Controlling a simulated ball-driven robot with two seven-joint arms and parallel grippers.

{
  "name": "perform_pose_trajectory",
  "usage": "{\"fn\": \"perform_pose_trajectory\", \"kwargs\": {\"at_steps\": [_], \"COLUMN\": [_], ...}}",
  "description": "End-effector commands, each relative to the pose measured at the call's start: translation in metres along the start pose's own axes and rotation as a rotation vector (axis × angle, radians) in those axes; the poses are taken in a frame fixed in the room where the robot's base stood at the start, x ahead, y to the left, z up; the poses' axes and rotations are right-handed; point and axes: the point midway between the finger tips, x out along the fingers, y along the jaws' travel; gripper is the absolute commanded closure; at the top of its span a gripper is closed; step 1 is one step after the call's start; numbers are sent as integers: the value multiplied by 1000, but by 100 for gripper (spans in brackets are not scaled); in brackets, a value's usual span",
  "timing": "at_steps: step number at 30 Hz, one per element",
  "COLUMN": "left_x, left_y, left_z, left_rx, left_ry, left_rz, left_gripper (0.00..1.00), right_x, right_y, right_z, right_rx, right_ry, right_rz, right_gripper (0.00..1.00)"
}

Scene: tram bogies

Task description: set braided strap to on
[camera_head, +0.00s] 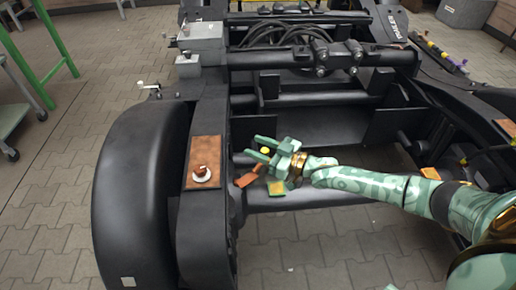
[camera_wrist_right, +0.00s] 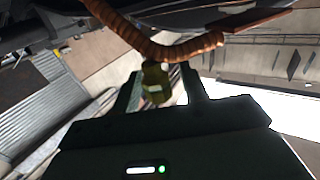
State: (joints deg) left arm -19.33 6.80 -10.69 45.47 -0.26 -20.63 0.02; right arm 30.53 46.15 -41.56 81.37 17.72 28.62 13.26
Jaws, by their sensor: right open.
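The braided strap (camera_wrist_right: 150,40) is copper-brown and arcs across the top of the right wrist view, sagging in the middle. A yellow-olive piece (camera_wrist_right: 155,85) sits just below it, between my right gripper's open fingers; I cannot tell whether the two are joined. In the head view my right gripper (camera_head: 258,148) is open beside the bogie's left side beam, with a small yellow spot (camera_head: 265,151) between its fingers. A copper-brown piece (camera_head: 248,177) lies just below the fingers. I cannot tell whether it is part of the strap. My left gripper is out of view.
A copper plate (camera_head: 203,145) with a white disc and brown knob (camera_head: 202,174) lies on the side beam. A dark wheel (camera_head: 140,195) stands left of it. Cross tubes (camera_head: 305,98) span the bogie behind.

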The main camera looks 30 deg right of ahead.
Motion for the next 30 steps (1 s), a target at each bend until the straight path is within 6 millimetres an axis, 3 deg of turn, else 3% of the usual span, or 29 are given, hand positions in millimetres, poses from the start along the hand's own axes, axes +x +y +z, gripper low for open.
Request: {"fn": "perform_pose_trajectory", "kwargs": {"at_steps": [7, 11, 12, 22, 30], "left_x": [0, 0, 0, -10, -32], "left_y": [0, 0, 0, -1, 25], "left_z": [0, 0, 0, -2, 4], "left_rx": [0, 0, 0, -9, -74], "left_ry": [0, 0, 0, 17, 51], "left_rz": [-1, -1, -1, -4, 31], "left_gripper": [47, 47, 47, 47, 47], "right_x": [0, 0, 0, 3, 14], "right_y": [0, 0, 0, -5, -22], "right_z": [-1, 0, 0, -5, -9], "right_rx": [0, 0, 0, 3, 9], "right_ry": [0, 0, 0, 4, 5], "right_rz": [0, 0, 0, 38, 200], "right_gripper": [59, 95, 100, 100, 100]}}
